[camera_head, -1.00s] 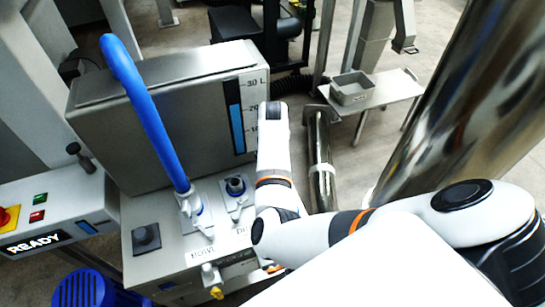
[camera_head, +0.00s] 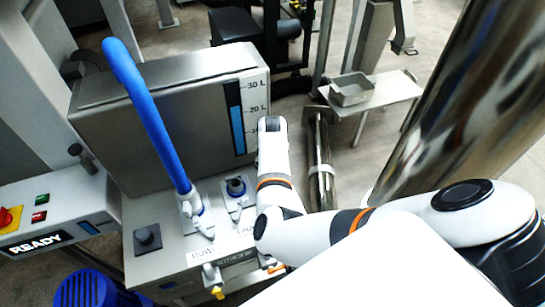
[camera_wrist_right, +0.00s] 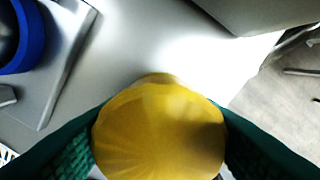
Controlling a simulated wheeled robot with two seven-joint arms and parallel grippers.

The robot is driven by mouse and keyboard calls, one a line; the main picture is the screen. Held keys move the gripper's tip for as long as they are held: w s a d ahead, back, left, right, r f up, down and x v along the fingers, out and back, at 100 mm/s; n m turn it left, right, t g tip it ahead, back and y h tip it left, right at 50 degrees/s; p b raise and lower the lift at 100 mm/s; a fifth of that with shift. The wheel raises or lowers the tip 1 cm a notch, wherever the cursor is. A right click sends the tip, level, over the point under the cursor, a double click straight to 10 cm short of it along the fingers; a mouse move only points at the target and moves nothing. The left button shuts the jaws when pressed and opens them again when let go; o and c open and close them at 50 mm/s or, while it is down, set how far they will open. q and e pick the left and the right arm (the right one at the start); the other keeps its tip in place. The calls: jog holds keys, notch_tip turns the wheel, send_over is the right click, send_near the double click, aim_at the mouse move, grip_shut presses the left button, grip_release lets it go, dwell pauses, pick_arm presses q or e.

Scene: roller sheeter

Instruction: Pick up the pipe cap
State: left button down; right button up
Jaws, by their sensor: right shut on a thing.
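The pipe cap (camera_wrist_right: 160,120) is a yellow, ribbed, rounded piece, large in the lower middle of the right wrist view. My right gripper (camera_wrist_right: 160,142) has its two green padded fingers shut on it, one on each side. A pale grey surface lies behind the cap; I cannot tell whether the cap touches it. In the head view my white right arm reaches in from the right to the middle, and its gripper and the cap are hidden. My left gripper is not in view.
A steel tank machine (camera_head: 165,115) with a level gauge and a blue hose (camera_head: 140,105) stands left of my arm. A polished pipe (camera_head: 321,165) stands just right of it. A large steel cylinder (camera_head: 450,110) is at right. A grey bin (camera_head: 352,91) sits on a small table behind.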

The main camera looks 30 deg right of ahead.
notch_tip(320, 180, up, 10)
jog(key=shift+r+b, duration=0.1)
jog(key=shift+b, duration=0.3)
dwell(0.3)
